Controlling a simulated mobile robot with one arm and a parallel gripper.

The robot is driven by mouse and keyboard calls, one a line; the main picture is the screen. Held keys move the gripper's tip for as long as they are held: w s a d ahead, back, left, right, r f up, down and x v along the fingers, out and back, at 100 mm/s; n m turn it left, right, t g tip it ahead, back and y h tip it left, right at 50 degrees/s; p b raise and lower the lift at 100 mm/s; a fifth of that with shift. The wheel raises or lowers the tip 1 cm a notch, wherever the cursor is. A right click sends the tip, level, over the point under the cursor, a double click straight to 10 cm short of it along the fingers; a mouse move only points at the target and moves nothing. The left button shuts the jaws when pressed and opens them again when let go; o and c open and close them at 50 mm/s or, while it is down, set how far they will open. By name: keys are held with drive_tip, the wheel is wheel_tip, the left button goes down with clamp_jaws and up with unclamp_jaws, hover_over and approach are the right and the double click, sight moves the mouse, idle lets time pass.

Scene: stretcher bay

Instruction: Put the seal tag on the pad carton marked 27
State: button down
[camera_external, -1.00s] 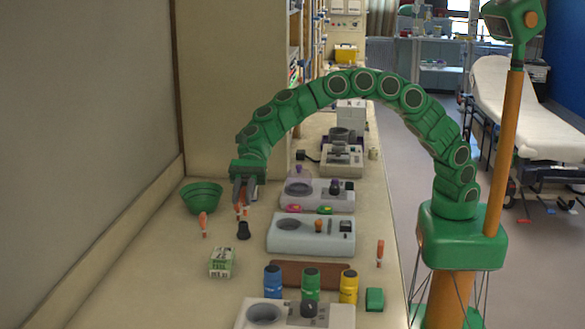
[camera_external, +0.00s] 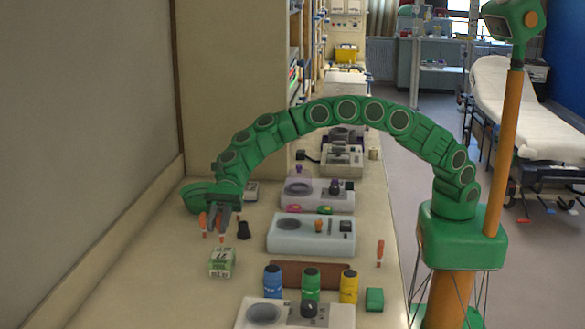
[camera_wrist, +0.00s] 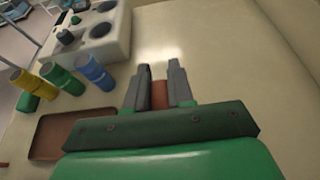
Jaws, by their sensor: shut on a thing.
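My gripper (camera_external: 219,228) is above the left part of the counter, just behind the pad carton. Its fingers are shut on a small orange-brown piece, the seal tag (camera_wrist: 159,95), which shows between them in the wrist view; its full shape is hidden. The pad carton (camera_external: 222,263), green and white with dark marks on top that I cannot read surely, stands on the counter just below and in front of the fingers. The carton cannot be made out in the wrist view.
A small orange item (camera_external: 203,222) and a black piece (camera_external: 243,230) stand close to the gripper. Blue (camera_external: 272,281), green (camera_external: 311,284) and yellow (camera_external: 349,286) jars stand before a brown tray (camera_wrist: 45,135). The counter left of the carton is clear.

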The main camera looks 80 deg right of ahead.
drive_tip(key=shift+w+a+f, duration=0.15)
drive_tip(key=shift+w+f, duration=0.05)
drive_tip(key=shift+f, duration=1.6)
drive_tip(key=shift+f, duration=0.1)
drive_tip(key=c, duration=1)
unclamp_jaws()
drive_tip(key=v, duration=1.2)
